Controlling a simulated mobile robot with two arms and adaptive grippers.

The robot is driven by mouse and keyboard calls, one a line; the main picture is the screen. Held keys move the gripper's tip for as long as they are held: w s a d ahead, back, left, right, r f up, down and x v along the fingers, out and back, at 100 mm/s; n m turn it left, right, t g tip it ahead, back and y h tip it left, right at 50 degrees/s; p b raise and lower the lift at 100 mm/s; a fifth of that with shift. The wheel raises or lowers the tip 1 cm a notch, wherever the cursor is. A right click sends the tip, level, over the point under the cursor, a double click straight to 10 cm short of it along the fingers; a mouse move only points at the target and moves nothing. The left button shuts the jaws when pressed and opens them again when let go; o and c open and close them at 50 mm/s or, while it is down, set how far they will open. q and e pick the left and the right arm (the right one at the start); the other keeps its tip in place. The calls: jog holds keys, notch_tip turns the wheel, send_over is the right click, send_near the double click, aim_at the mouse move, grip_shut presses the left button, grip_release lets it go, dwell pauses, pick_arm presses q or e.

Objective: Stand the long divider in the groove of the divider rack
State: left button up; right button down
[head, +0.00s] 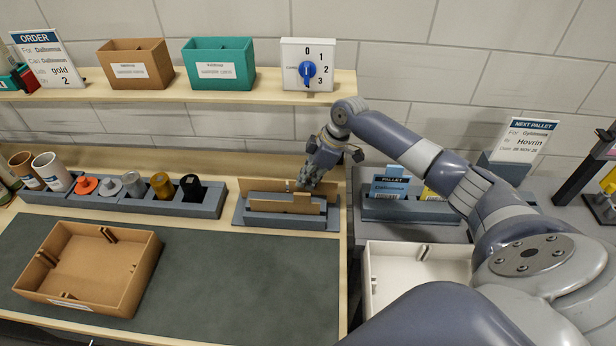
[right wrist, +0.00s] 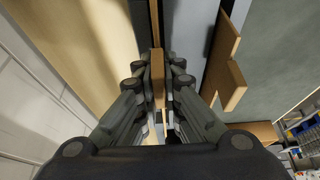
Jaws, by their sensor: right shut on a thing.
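The grey divider rack (head: 290,222) stands on the worktop near its right end. A shorter brown divider (head: 285,207) with a raised tab stands at its front; it also shows at the right of the right wrist view (right wrist: 228,68). The long brown divider (head: 262,186) is upright at the rack's back. My right gripper (head: 309,182) is above the rack, shut on the long divider, whose held part shows between the fingers in the right wrist view (right wrist: 157,76). The divider's lower edge is hidden, so I cannot tell whether it sits in the groove. My left gripper is not in view.
A brown tray (head: 85,300) lies on the dark mat. A grey holder (head: 115,202) with several coloured pieces is left of the rack. A pallet card holder (head: 400,210) and a white tray (head: 378,290) are at the right. A shelf (head: 270,86) runs along the wall.

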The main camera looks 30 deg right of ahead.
jog(key=c, duration=1.7)
grip_release()
jog(key=v, duration=1.2)
